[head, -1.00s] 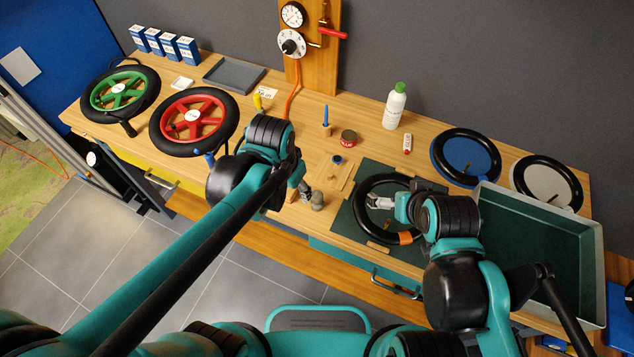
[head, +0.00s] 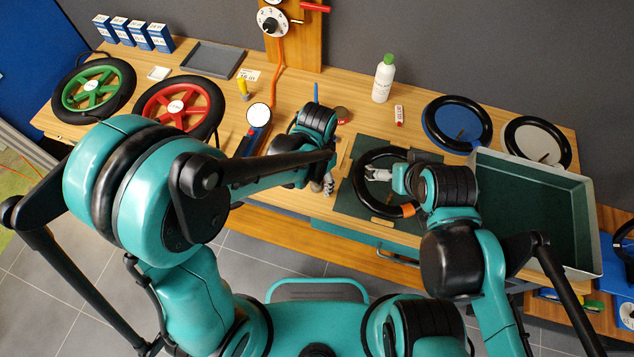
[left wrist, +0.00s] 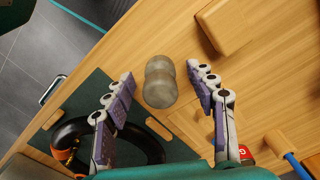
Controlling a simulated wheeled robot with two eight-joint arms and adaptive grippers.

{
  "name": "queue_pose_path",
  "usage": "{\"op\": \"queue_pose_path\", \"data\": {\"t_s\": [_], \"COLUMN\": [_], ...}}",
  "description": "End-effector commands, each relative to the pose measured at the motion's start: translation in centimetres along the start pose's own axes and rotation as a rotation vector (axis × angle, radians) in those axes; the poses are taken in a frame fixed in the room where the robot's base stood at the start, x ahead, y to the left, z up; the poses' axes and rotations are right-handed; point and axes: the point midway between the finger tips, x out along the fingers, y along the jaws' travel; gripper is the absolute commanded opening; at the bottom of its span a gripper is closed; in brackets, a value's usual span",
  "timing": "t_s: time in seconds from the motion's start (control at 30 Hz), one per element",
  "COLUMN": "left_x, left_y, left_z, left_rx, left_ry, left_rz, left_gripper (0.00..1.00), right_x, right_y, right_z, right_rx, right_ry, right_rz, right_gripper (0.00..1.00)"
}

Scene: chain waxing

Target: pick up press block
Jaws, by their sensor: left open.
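A small grey-brown, two-lobed rounded block (left wrist: 160,82), apparently the press block, stands on the wooden bench in the left wrist view. My left gripper (left wrist: 160,76) is open, with one finger on each side of it and visible gaps between. In the head view my left gripper (head: 328,186) is low over the bench, just left of the green mat, and the block cannot be made out there. My right gripper (head: 378,173) is at the black tyre (head: 368,200) on the mat; its jaw state is unclear.
A wooden block (left wrist: 226,24) lies near the fingers. The green mat (head: 345,203) is beside my left gripper. Wheels with red (head: 178,107) and green centres are at left.

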Motion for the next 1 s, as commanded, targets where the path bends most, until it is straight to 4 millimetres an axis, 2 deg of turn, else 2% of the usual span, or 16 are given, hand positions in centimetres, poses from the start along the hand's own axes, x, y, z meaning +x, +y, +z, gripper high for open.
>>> {"op": "queue_pose_path", "data": {"t_s": [0.23,0.27,0.43,0.47,0.8,1.0], "left_x": [0.2,0.2,0.2,0.2,0.1,-0.9], "left_y": [0.0,0.0,0.0,0.0,-0.1,-0.2], "left_z": [0.0,0.0,0.0,0.0,0.0,-0.2], "left_rx": [0.0,-0.001,-0.001,-0.001,-0.001,-0.002], "left_ry": [0.0,0.0,0.0,0.0,0.0,0.0], "left_rz": [0.0,0.0,0.0,0.0,0.0,0.0], "left_gripper": [0.56,0.51,0.06,0.03,0.03,0.03], "right_x": [0.0,0.0,0.0,0.0,-0.1,-0.6], "right_y": [0.0,0.0,0.0,0.0,0.0,0.0], "right_z": [0.0,0.0,0.0,0.0,-0.1,-0.5], "right_rx": [0.0,0.0,0.0,0.0,0.0,0.0], "right_ry": [0.0,0.0,0.0,0.0,0.0,0.0], "right_rz": [0.0,0.0,0.0,0.0,0.0,0.0], "right_gripper": [1.0,1.0,1.0,1.0,1.0,1.0]}}
